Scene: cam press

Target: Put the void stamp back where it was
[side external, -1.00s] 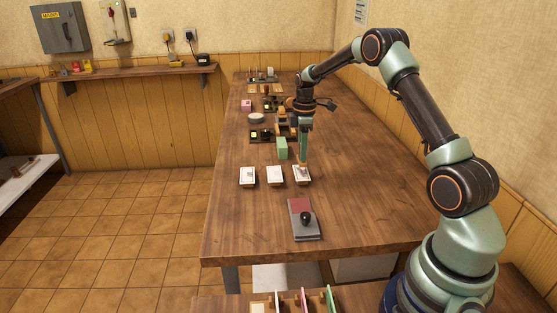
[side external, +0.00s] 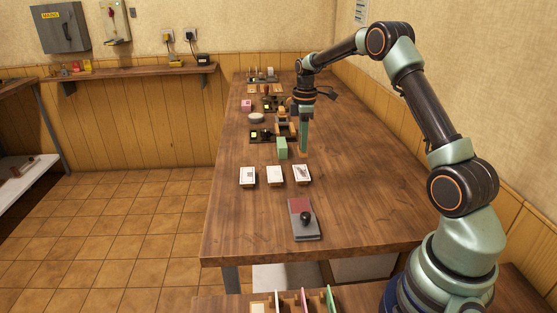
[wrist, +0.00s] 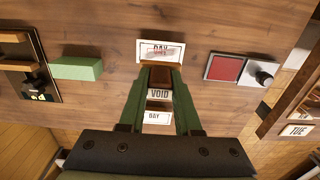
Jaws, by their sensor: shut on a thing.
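My gripper (side external: 303,150) hangs above the right-hand card, its green fingers pointing down. In the wrist view my gripper (wrist: 160,75) is shut on the void stamp (wrist: 160,80), a brown block with a white VOID label. In the side view the fingers largely hide the stamp. The right-hand card (side external: 302,174) bears dark marks; it also shows in the wrist view (wrist: 160,51) with a reddish smear across its print. The stamp is clear of this card. Where the stamp stood before cannot be told from these frames.
Two more white cards, middle (side external: 275,175) and left (side external: 248,176), lie in the row. A green block (side external: 282,148) stands just behind them. A red pad with a black knob (side external: 305,218) lies in front. Dark trays (side external: 261,136) with small items stand farther back. The table's right side is clear.

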